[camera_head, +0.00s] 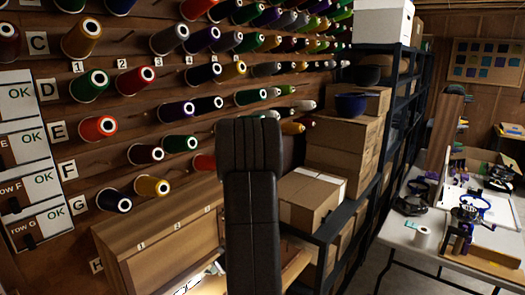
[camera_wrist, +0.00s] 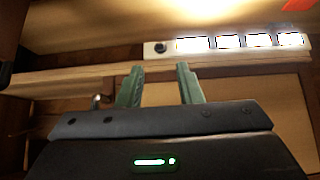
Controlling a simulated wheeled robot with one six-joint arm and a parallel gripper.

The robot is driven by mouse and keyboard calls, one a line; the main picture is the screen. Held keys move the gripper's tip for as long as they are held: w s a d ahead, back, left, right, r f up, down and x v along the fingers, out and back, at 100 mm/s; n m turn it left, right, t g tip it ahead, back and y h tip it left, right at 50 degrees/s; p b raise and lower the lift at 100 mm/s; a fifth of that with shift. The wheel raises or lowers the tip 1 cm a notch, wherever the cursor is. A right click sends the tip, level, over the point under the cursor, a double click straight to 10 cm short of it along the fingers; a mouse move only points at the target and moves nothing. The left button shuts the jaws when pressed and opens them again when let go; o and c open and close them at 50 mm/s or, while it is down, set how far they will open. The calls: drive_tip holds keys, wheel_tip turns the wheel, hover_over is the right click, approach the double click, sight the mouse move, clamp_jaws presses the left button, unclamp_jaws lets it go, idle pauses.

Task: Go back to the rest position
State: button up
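My gripper (camera_wrist: 160,82) shows in the wrist view with its two green fingers apart and nothing between them. It faces a wooden surface and a pale strip (camera_wrist: 225,42) with several bright white panels. In the head view my dark arm stands upright in the middle, and my gripper is hidden behind it. The arm is in front of the wooden cabinet (camera_head: 150,240) below the thread wall, with a brightly lit spot at its lower left.
Thread spools (camera_head: 99,128) on pegs cover the wall at left, beside OK cards (camera_head: 17,98). A dark shelf rack (camera_head: 392,110) with cardboard boxes (camera_head: 312,199) stands close right of my arm. A white table (camera_head: 400,232) with equipment is at right. Floor shows between rack and table.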

drive_tip(key=x, duration=0.8)
drive_tip(key=shift+f, duration=0.2)
drive_tip(key=shift+f+b, duration=0.15)
drive_tip(key=shift+b, duration=0.6)
drive_tip(key=y+b, duration=0.1)
drive_tip(key=b, duration=0.2)
drive_tip(key=shift+s+d+f+t, duration=0.1)
drive_tip(key=shift+d+t, duration=0.05)
drive_tip(key=shift+t, duration=0.25)
drive_tip(key=t+y+b, duration=0.1)
drive_tip(key=b, duration=0.5)
drive_tip(key=f+t+y+b, duration=0.1)
drive_tip(key=b, duration=0.5)
drive_tip(key=shift+s+d+f+y, duration=0.15)
drive_tip(key=shift+s+d+y, duration=0.05)
drive_tip(key=shift+y, duration=0.2)
drive_tip(key=t+y+b, duration=0.1)
drive_tip(key=b, duration=0.5)
drive_tip(key=shift+f+t+y, duration=0.3)
drive_tip(key=shift+f, duration=0.1)
drive_tip(key=shift+f+t+y+b, duration=0.2)
drive_tip(key=shift+t+y+b, duration=0.15)
drive_tip(key=shift+b, duration=0.85)
drive_tip(key=shift+y+b, duration=0.35)
drive_tip(key=shift+b, duration=0.35)
drive_tip(key=shift+d+r, duration=0.1)
